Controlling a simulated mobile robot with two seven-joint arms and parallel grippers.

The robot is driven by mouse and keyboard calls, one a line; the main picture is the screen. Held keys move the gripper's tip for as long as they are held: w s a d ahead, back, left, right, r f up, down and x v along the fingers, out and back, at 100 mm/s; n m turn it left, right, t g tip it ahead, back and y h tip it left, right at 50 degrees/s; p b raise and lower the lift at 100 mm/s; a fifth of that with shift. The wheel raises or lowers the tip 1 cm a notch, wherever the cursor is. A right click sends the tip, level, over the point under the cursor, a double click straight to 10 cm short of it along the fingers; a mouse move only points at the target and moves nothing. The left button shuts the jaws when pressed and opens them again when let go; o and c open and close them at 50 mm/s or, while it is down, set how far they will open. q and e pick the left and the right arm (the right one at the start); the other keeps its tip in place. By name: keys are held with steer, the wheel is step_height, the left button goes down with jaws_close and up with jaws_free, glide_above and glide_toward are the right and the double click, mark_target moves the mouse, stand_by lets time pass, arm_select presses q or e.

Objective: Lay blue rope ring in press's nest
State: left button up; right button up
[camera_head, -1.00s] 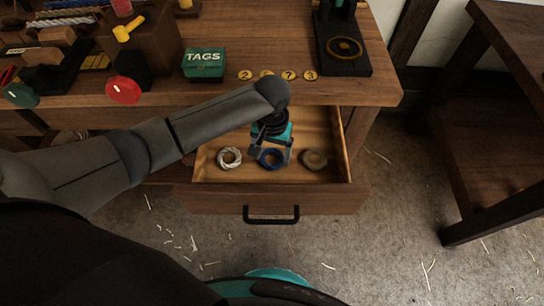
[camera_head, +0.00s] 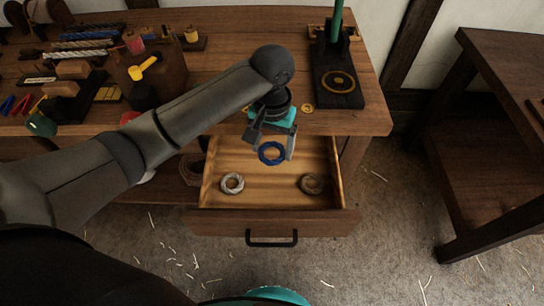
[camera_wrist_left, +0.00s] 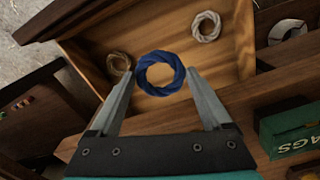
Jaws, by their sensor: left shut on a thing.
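The blue rope ring (camera_head: 271,153) is between the fingers of my left gripper (camera_head: 273,155), raised above the open drawer. In the left wrist view the ring (camera_wrist_left: 160,88) shows at the tips of both fingers, with the left gripper (camera_wrist_left: 160,85) shut on it. The press (camera_head: 337,68) stands at the right end of the bench. Its dark base has a round nest with a yellow ring mark (camera_head: 338,83), and no rope ring shows in it. My right gripper does not show.
A white rope ring (camera_head: 232,183) and a tan-grey one (camera_head: 312,184) lie in the open drawer (camera_head: 273,222). The green TAGS box (camera_wrist_left: 291,135) shows in the left wrist view.

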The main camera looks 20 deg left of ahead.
arm_select(q)
step_height(320, 180, up, 5)
steer(key=p, duration=0.3)
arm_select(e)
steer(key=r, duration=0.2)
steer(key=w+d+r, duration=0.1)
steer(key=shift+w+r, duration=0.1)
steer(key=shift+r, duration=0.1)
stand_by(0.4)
